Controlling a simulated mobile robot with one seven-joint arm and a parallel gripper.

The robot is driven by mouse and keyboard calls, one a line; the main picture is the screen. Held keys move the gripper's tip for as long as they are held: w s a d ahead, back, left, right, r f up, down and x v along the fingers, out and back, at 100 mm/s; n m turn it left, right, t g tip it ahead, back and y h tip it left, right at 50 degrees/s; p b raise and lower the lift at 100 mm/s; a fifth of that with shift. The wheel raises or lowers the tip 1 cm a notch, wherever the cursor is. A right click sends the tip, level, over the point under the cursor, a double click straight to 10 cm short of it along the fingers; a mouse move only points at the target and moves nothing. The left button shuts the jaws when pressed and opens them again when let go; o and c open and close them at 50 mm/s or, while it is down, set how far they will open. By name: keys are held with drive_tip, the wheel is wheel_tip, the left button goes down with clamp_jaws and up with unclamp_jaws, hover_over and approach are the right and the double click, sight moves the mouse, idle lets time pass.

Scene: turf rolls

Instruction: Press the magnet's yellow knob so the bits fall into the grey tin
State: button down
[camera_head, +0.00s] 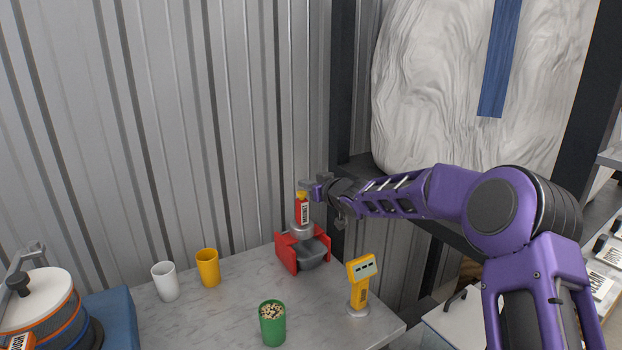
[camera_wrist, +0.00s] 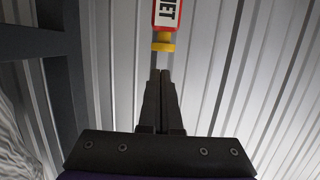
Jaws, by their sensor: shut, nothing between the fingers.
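The red magnet (camera_head: 302,211) with a white label stands upright over the red stand. Its yellow knob (camera_head: 302,195) is on top, and a grey disc is at its lower end. The grey tin (camera_head: 314,257) sits in the stand below. Bits on the magnet or in the tin cannot be made out. My gripper (camera_head: 308,184) is shut and empty, close by the knob in the head view. In the wrist view the shut fingertips (camera_wrist: 160,73) point at the yellow knob (camera_wrist: 163,42), with a small gap in the picture; contact is not clear.
A red stand (camera_head: 286,256) holds the tin. A green cup (camera_head: 272,328) of bits, a yellow scanner-like device (camera_head: 361,283), an orange cup (camera_head: 207,270) and a white cup (camera_head: 165,283) stand on the marble top (camera_head: 225,315). A corrugated wall is close behind.

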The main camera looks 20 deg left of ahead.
sight(305, 196)
drive_tip(key=shift+f, duration=0.75)
wheel_tip(305, 196, down, 2)
drive_tip(key=shift+f+b, duration=0.2)
drive_tip(key=shift+b, duration=0.55)
drive_tip(key=shift+s, duration=0.1)
drive_tip(key=shift+d+f, duration=0.1)
drive_tip(key=shift+f, duration=0.25)
drive_tip(key=s+d+r+p, duration=0.1)
drive_tip(key=s+d+r, duration=0.5)
drive_tip(key=d+r, duration=0.1)
drive_tip(key=shift+s+r, duration=0.15)
drive_tip(key=shift+r, duration=0.35)
drive_tip(key=shift+d, duration=0.1)
